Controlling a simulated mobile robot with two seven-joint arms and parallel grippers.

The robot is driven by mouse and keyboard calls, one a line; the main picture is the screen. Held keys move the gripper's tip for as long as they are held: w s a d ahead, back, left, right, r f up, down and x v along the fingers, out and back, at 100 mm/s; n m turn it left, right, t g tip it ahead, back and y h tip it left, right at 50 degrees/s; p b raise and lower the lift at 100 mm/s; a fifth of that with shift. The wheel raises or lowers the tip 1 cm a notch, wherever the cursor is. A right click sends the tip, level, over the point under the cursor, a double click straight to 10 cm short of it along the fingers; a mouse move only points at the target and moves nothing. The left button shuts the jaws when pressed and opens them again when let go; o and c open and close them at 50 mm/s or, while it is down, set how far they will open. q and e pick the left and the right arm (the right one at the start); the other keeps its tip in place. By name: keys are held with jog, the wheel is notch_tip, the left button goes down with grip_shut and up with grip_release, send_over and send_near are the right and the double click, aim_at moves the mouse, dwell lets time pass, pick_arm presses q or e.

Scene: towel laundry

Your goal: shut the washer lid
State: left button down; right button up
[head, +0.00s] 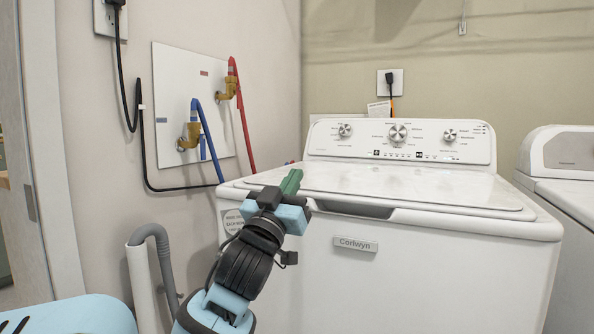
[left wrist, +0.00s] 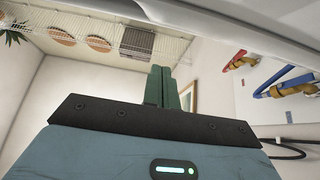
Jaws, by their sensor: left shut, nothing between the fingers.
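The white washer (head: 390,270) stands right of centre in the head view. Its lid (head: 400,187) lies down flat on top and looks shut, above a dark handle recess in the front edge. My left gripper (head: 291,181) is at the lid's front left part, its dark green fingers pointing up and away. The fingers are together and empty, as the left wrist view (left wrist: 160,88) also shows. I cannot tell whether they touch the lid. My right gripper is not in view.
The washer's control panel (head: 400,141) rises behind the lid. A wall plate with blue and red hoses (head: 198,105) is at the left, above a grey drain pipe (head: 150,262). Another white machine (head: 566,190) stands close on the right.

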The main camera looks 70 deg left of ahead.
pick_arm(q)
jog(key=v, duration=0.4)
jog(key=shift+s+d+f, duration=0.15)
jog(key=shift+s, duration=0.1)
